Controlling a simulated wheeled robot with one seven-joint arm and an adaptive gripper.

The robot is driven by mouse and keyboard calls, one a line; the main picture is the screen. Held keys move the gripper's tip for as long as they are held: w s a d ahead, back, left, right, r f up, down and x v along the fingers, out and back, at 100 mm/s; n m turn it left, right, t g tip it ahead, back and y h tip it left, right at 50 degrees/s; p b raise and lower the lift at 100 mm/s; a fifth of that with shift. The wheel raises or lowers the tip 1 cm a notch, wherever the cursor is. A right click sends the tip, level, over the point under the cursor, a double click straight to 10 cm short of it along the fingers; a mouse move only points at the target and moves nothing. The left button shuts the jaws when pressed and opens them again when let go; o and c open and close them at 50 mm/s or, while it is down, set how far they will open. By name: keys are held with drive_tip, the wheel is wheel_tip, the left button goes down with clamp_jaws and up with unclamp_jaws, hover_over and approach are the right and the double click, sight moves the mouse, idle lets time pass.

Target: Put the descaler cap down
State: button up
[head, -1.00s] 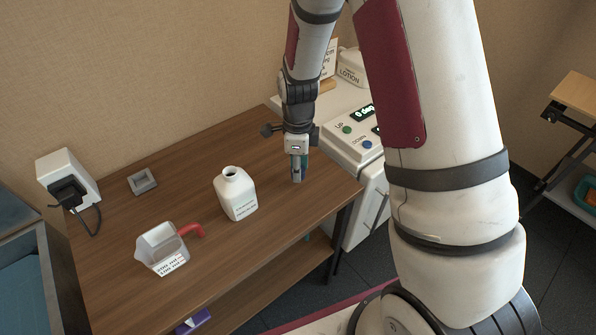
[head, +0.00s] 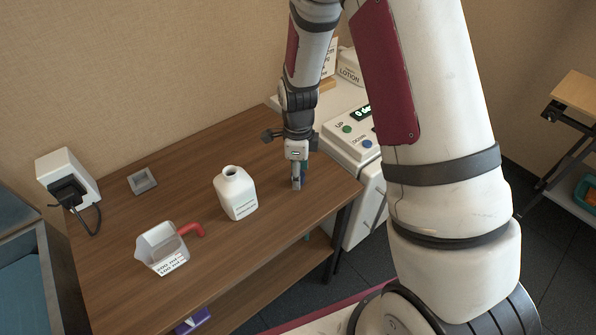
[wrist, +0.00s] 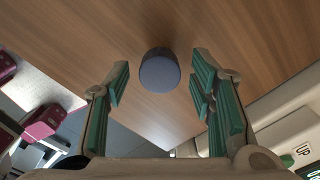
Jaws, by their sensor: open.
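The descaler cap (wrist: 160,70) is a short grey-blue cylinder. In the wrist view it sits upright on the wooden table top, between my fingers, with a gap on each side. In the head view my gripper (head: 298,175) is low over the right end of the table, and the cap shows only as a small grey patch at the fingertips (head: 296,184). My gripper, with green finger pads, also shows open in the wrist view (wrist: 162,82). The white descaler bottle (head: 236,194) stands uncapped on the table, left of my gripper.
A clear scoop with a red handle (head: 165,246) lies at the table's front left. A small grey tray (head: 142,181) and a wall socket box with a plug (head: 67,180) are behind it. A white control panel (head: 350,142) borders the table's right end. Wood around the cap is clear.

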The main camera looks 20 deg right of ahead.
drive_tip(key=s+r+n+t, duration=0.1)
drive_tip(key=s+r+n, duration=0.1)
drive_tip(key=r, duration=0.8)
drive_tip(key=s+r+n, duration=0.2)
drive_tip(key=r+n, duration=0.1)
drive_tip(key=r, duration=0.7)
drive_tip(key=s+r+n+t, duration=0.1)
drive_tip(key=s+r+n, duration=0.4)
drive_tip(key=s+n, duration=0.4)
drive_tip(key=s+r+n+t, duration=0.2)
drive_tip(key=s+r+n, duration=0.3)
drive_tip(key=s+n, duration=0.4)
drive_tip(key=s, duration=0.3)
drive_tip(key=shift+d+r+p, duration=0.15)
drive_tip(key=shift+r+p, duration=0.05)
drive_tip(key=shift+p, duration=0.1)
drive_tip(key=shift+s, duration=0.1)
drive_tip(key=shift+r+p, duration=0.45)
drive_tip(key=shift+r, duration=0.2)
